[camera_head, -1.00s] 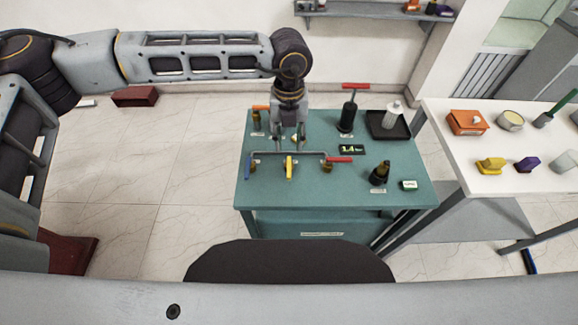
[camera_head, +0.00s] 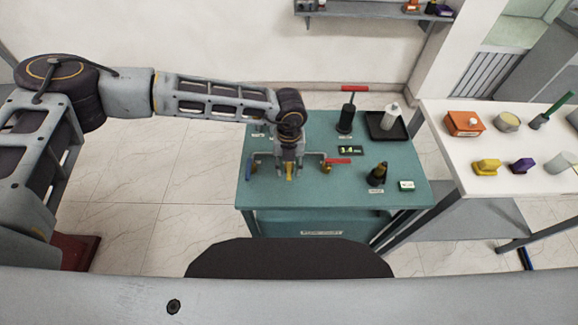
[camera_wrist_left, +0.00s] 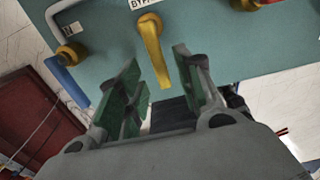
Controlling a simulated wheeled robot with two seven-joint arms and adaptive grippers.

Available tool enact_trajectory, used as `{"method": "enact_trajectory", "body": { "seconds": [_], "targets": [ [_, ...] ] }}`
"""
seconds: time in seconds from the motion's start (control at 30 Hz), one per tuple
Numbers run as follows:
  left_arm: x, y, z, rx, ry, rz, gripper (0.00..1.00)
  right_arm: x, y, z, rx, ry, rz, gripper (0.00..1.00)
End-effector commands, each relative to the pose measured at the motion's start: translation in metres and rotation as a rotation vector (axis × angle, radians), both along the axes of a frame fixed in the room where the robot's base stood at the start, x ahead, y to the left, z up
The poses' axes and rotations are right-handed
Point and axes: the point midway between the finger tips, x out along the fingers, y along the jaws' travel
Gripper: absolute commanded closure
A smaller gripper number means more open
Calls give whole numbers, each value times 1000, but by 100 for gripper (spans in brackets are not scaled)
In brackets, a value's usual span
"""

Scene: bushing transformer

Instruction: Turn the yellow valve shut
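The yellow valve handle (camera_wrist_left: 154,47) shows in the left wrist view at the top middle, beside a label partly cut off by the frame edge. Its lever points down the picture, toward the gap between the fingers. In the head view the yellow valve (camera_head: 290,172) sits at the front middle of the green table (camera_head: 330,195), partly hidden by my gripper. My left gripper (camera_head: 288,170) is above it with the hand pointing down. In the left wrist view the left gripper (camera_wrist_left: 152,80) is open, with its green-padded fingers apart on either side of the lever's end. My right gripper is not in view.
A blue-handled valve (camera_head: 248,171) and a red-handled valve (camera_head: 338,161) flank the yellow one along a grey pipe. A hand pump with red bar (camera_head: 347,112), a small display (camera_head: 350,150) and a dark fitting (camera_head: 377,174) stand to the right. A white table (camera_head: 480,140) adjoins.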

Motion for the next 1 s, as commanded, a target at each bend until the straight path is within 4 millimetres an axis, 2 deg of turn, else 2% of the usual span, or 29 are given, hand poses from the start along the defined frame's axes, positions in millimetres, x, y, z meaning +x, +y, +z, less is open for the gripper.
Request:
{"method": "enact_trajectory", "body": {
  "seconds": [0.2,0.57,0.83,1.0],
  "targets": [
    [0,0,-15,0,-1,-1,64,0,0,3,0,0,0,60],
    [0,0,-18,0,-1,-1,64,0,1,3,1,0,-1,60],
    [0,0,-18,0,-1,-1,98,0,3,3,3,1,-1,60],
    [0,0,-18,0,-1,-1,100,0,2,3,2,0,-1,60]
  ]
}}
